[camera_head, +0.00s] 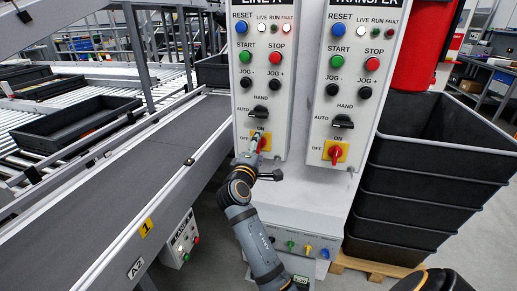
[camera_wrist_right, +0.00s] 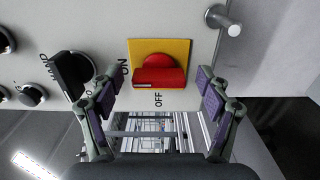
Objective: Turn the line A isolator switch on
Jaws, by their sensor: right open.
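The line A isolator switch (camera_head: 264,143) is a red knob on a yellow plate, low on the left panel of the grey cabinet. My right gripper (camera_head: 253,150) is at its lower left in the head view and covers part of it. In the right wrist view the red knob (camera_wrist_right: 160,70) shows whole, with ON printed left of the plate and OFF below it. The open fingers stand to either side of the knob in that view, with nothing between them. Whether they touch it I cannot tell. My left gripper is out of view.
The TRANSFER panel beside it carries a like isolator (camera_head: 336,153). A black selector knob (camera_head: 259,112) sits just above the line A isolator. A conveyor (camera_head: 150,165) runs along the left. Stacked black crates (camera_head: 415,200) stand at the right on a pallet.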

